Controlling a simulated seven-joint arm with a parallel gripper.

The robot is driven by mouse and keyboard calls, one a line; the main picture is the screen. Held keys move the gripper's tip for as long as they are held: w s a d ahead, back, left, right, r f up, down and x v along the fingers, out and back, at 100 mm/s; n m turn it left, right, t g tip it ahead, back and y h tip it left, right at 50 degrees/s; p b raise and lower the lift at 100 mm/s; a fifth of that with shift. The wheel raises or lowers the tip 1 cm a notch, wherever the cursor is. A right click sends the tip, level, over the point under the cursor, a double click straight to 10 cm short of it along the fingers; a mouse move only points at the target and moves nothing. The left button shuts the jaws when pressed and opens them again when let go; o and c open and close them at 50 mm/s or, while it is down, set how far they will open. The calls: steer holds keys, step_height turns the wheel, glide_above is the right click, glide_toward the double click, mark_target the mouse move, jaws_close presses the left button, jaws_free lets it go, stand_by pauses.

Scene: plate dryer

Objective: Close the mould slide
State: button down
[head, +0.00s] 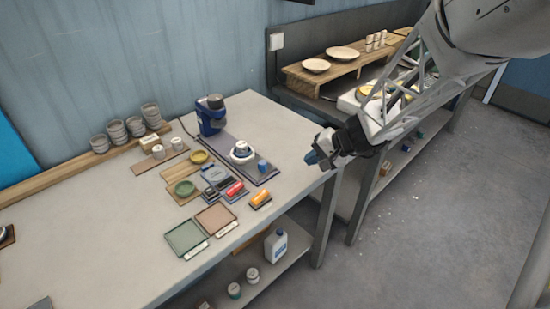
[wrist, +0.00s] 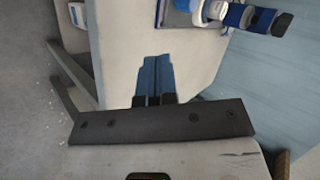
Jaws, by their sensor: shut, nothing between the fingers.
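The mould slide appears to be the long dark base plate (head: 214,141) near the table's right end. A white round mould (head: 242,151) with a cup-like piece on top and a small blue block (head: 263,165) stand at its near end. A blue motor-like unit (head: 210,115) stands at its far end. The fingers (wrist: 157,78) also show in the wrist view. I cannot tell how far the slide is open.
The table (head: 90,235) holds green and brown trays (head: 186,238), small plates, coloured blocks and stacked cups (head: 135,126). A second bench (head: 330,108) with a wooden shelf (head: 320,78) stands behind my arm. A white bottle (head: 275,245) stands on the lower shelf.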

mark_target(246, 146)
steer(key=shift+a+f, duration=0.1)
steer(key=shift+a, duration=0.05)
steer(key=x, duration=0.9)
steer(key=shift+a+f, duration=0.15)
steer(key=shift+w+a+f, duration=0.1)
steer(key=shift+w+a, duration=0.1)
steer(key=shift+a, duration=0.4)
steer(key=shift+w+a, duration=0.2)
steer(key=shift+a, duration=0.4)
steer(key=shift+w+a, duration=0.3)
steer(key=shift+a, duration=0.45)
steer(key=w+a, duration=0.9)
steer(key=shift+w+a, duration=0.4)
